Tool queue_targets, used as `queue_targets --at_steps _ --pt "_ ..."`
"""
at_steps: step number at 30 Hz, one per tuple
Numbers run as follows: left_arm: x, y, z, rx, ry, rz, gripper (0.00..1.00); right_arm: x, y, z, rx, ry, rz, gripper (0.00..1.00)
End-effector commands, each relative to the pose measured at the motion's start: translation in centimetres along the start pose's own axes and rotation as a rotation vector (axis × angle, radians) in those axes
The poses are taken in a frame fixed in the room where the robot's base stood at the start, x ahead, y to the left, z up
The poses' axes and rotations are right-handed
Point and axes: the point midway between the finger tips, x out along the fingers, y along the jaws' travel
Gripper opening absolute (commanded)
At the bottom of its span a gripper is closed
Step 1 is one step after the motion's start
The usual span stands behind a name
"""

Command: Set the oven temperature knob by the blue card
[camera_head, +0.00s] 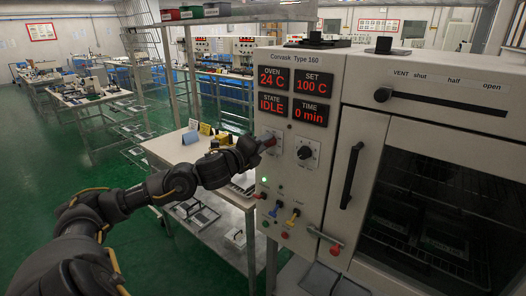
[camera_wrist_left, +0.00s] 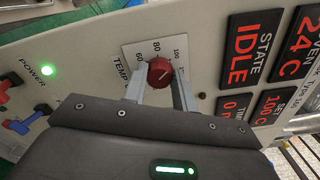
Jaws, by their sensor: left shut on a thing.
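The red temperature knob (camera_wrist_left: 160,72) sits on the oven's control panel, on a plate marked "TEMP" with numbers around it. My left gripper (camera_wrist_left: 160,88) has a finger on each side of the knob and is shut on it. In the head view the gripper (camera_head: 258,146) partly hides the knob (camera_head: 269,142). The display (camera_head: 314,82) reads set 100 C, oven 24 C, state IDLE, time 0 min. A blue card (camera_head: 190,137) stands on the bench left of the oven; its writing is too small to read. My right gripper is not in view.
A black knob (camera_head: 304,152) is just right of the gripper. Below are coloured switches (camera_head: 293,216) and a lit green power lamp (camera_head: 264,180). The oven door handle (camera_head: 352,175) stands out to the right.

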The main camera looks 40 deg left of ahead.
Motion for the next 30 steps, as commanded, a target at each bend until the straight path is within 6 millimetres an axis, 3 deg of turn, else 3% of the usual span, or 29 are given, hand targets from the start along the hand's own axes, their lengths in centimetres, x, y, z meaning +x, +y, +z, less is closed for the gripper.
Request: queue_targets --at_steps 21,22,27,30 --pt "0.0 0.08 -0.12 0.078 0.003 0.003 0.05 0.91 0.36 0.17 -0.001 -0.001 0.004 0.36" --pt "0.0 0.09 -0.12 0.078 0.003 0.003 0.29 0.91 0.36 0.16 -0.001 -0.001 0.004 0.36" --pt "0.01 0.06 -0.09 0.077 0.002 0.002 0.49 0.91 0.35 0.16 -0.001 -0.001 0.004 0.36" --pt "0.01 0.04 -0.07 0.077 0.002 0.002 0.49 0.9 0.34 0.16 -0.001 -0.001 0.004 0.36"
